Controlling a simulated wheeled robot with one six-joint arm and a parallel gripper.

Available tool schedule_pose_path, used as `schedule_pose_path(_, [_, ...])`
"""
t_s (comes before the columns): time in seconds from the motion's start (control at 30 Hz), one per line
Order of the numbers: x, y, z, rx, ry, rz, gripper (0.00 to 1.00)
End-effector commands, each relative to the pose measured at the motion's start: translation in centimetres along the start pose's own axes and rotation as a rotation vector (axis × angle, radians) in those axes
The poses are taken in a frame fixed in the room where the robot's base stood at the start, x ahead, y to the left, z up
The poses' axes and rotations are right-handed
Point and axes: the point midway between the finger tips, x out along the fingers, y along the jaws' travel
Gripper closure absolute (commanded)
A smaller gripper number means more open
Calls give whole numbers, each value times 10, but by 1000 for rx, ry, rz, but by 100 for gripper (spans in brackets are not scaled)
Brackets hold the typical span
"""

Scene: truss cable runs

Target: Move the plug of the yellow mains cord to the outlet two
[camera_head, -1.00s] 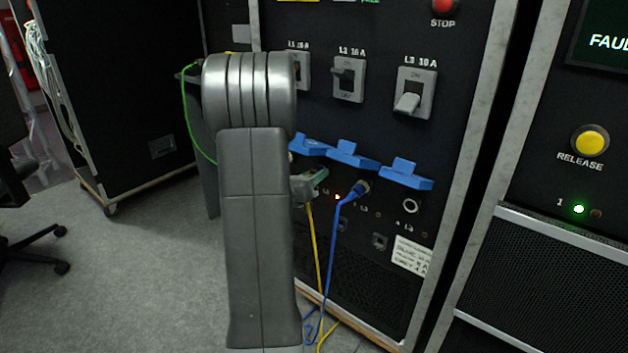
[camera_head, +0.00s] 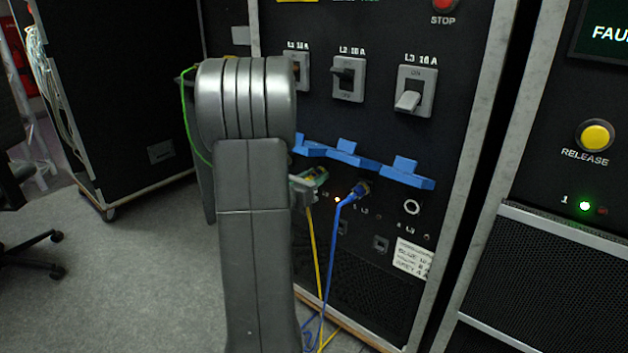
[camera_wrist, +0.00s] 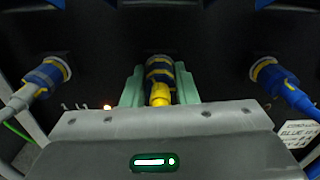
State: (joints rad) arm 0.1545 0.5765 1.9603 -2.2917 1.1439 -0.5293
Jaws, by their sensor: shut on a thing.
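My gripper (camera_head: 316,178) is shut on the yellow plug (camera_wrist: 160,82). In the wrist view its green fingers stand on both sides of the plug, which points at the dark panel. I cannot tell whether the plug's tip is inside a socket. The yellow mains cord (camera_head: 316,250) hangs below the gripper in the head view. A blue plug (camera_head: 358,191) sits in the outlet just right of my gripper; it also shows in the wrist view (camera_wrist: 275,76). Another blue-bodied plug (camera_wrist: 46,75) is at the left in the wrist view. My arm hides the left outlets in the head view.
Blue outlet lids (camera_head: 352,155) stand raised above the row. An empty round outlet (camera_head: 411,207) is at the right. A blue cord (camera_head: 331,260) hangs close beside the yellow one. Breaker switches (camera_head: 348,78) sit above. A green cord (camera_head: 190,125) runs behind my arm.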

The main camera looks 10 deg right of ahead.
Motion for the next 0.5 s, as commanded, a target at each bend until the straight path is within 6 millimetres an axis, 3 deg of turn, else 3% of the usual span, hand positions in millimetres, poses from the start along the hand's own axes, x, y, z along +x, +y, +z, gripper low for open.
schedule_pose_path(0.3, [1, -1, 1, 19, -1, -3, 97])
schedule_pose_path(0.5, [2, -1, 1, 173, -1, -3, 97])
